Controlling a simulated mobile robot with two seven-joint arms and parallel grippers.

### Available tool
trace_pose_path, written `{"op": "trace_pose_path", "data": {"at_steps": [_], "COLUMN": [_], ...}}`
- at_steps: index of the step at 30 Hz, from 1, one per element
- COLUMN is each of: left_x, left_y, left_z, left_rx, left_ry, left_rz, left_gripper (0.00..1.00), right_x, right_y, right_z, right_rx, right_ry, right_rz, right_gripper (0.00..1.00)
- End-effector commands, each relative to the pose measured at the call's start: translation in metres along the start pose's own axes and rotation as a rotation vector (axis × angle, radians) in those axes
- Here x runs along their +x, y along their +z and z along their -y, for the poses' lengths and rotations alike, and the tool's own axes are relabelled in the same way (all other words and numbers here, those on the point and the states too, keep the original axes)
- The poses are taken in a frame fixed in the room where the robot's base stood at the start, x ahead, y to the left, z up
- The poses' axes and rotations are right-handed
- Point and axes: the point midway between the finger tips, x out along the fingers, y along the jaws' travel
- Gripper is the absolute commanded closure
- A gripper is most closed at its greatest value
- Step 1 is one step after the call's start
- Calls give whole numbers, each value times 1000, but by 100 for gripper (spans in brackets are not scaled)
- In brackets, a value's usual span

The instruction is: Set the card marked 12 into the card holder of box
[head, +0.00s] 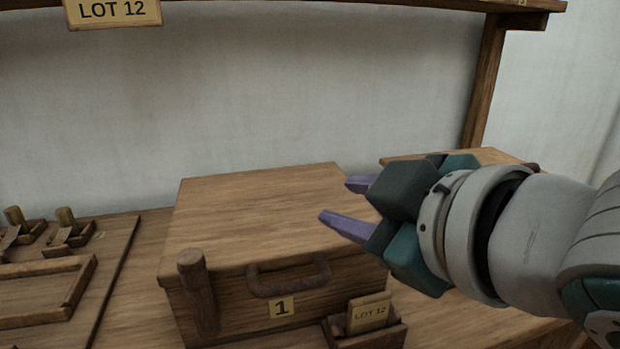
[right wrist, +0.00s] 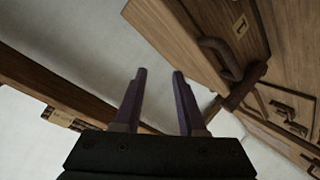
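A wooden box (head: 250,222) with a dark handle and a label "1" stands on the bench in the head view. A card reading "LOT 12" (head: 369,314) stands slightly tilted in a small wooden holder (head: 374,341) at the box's lower right front. Whether the holder is fixed to the box, I cannot tell. My right gripper (head: 336,198) is open and empty, its purple fingers in front of the box's right part, above the card. In the right wrist view my right gripper (right wrist: 159,72) has nothing between its fingers. My left gripper is not in view.
A "LOT 12" sign (head: 112,11) hangs from the shelf (head: 300,4) above. A dark upright post (head: 198,295) is at the box's left front corner. Trays with small pieces (head: 66,232) lie at left. Another wooden box top (head: 500,157) shows behind my right arm.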

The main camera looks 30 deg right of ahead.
Motion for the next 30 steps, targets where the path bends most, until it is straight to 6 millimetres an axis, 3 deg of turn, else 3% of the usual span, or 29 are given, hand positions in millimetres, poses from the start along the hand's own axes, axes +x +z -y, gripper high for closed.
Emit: {"op": "trace_pose_path", "data": {"at_steps": [1, 3, 6, 9, 12, 23, 26, 30], "left_x": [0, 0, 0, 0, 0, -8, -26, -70], "left_y": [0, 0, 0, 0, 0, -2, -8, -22], "left_z": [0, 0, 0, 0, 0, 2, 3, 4], "left_rx": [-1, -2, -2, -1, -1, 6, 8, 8], "left_ry": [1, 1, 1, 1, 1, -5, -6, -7], "left_rz": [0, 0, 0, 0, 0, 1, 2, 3], "left_gripper": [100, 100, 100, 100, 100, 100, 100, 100], "right_x": [-14, -41, -79, -106, -117, -120, -127, -145], "right_y": [42, 86, 123, 140, 145, 140, 126, 92], "right_z": [23, 53, 85, 102, 109, 104, 94, 67], "right_rx": [115, 241, 353, 408, 427, 424, 424, 423], "right_ry": [-89, -200, -318, -388, -416, -417, -417, -417], "right_rz": [172, 381, 597, 720, 769, 771, 770, 770], "right_gripper": [60, 60, 60, 60, 60, 60, 60, 60]}}
